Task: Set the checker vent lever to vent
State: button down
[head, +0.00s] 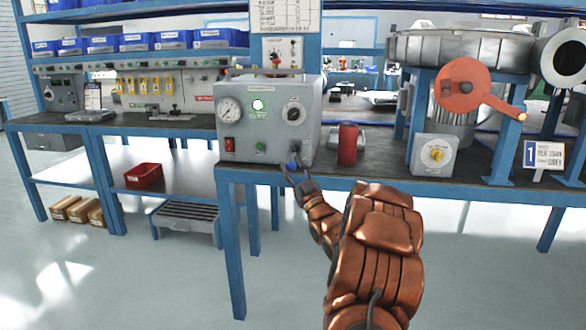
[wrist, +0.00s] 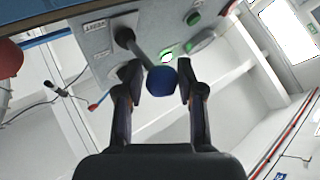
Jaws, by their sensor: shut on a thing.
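The grey checker box (head: 262,125) stands on the blue bench in the head view, with a round gauge (head: 230,111), a dial (head: 293,112), a red switch and a green button. The vent lever (wrist: 134,44) shows in the wrist view as a grey rod ending in a blue ball knob (wrist: 162,81). In the head view the knob (head: 295,162) is small, at the box's lower right front. My gripper (head: 292,168) is at this knob. In the wrist view my gripper (wrist: 157,80) has its fingers on either side of the knob, shut on it. Small labels near the lever's base are hard to read.
A red cylinder (head: 348,144) stands on the bench just right of the box. Farther right are a grey box with a yellow knob (head: 437,156) and a blower with a red crank disc (head: 466,86). The floor in front of the bench is clear.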

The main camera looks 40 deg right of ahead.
jog(key=c, duration=1)
grip_release()
jog(key=shift+w+a+f, duration=0.35)
jog(key=shift+w+f, duration=0.05)
jog(key=shift+o, duration=1)
jog(key=shift+s+d+r, duration=0.1)
jog(key=shift+d+r, duration=0.05)
jog(key=shift+s+d, duration=0.1)
jog(key=v, duration=1.2)
